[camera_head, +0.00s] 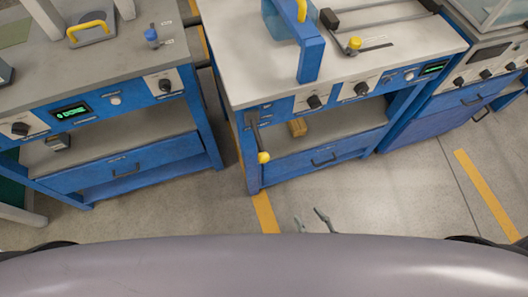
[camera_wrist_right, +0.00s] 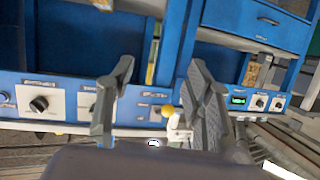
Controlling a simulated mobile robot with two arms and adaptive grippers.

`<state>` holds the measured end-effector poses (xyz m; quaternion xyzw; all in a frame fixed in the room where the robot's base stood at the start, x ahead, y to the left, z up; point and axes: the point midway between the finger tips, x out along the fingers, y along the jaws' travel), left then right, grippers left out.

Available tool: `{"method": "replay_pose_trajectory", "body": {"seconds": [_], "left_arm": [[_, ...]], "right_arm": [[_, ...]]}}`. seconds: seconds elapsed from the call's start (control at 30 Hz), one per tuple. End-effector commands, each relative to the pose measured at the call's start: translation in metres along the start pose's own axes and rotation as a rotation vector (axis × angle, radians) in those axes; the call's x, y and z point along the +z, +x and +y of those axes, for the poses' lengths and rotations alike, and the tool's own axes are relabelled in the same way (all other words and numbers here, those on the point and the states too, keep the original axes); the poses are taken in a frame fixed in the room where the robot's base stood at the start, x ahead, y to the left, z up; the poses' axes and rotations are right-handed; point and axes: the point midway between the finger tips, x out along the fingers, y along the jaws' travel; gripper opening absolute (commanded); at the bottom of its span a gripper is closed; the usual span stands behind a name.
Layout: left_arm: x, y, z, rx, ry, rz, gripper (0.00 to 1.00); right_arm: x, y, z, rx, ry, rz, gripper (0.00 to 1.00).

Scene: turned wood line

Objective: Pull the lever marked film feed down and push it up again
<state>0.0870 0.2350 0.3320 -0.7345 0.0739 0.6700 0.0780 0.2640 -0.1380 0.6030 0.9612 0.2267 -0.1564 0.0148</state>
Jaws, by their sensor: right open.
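A lever with a yellow ball knob (camera_head: 263,157) hangs at the left front of the middle blue bench (camera_head: 282,172), its arm pointing down. Its marking is too small to read, so I cannot tell if it is the film feed lever. My right gripper (camera_head: 312,220) shows only as two fingertips low in the head view, over the floor in front of that bench and apart from the lever. In the right wrist view its fingers (camera_wrist_right: 158,68) are spread and nothing is held. A yellow ball (camera_wrist_right: 168,111) shows between them, farther off; which lever it belongs to is unclear. My left gripper is out of view.
A second yellow-knobbed lever (camera_head: 355,43) lies on the middle bench's top. Another blue bench (camera_head: 125,170) stands left across a gap. Floor in front is clear.

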Motion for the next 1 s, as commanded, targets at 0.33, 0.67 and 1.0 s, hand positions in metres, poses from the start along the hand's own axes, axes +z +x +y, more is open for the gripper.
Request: {"method": "replay_pose_trajectory", "body": {"seconds": [0.33, 0.67, 1.0], "left_arm": [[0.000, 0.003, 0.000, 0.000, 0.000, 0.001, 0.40], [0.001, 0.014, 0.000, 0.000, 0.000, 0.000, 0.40], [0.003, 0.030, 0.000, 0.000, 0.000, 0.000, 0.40]], "right_arm": [[-0.112, -0.019, -0.040, -0.128, 0.010, 0.308, 0.47], [-0.129, 0.035, -0.046, -0.127, 0.008, 0.312, 0.47], [-0.149, 0.105, -0.055, -0.126, 0.008, 0.310, 0.47]]}}
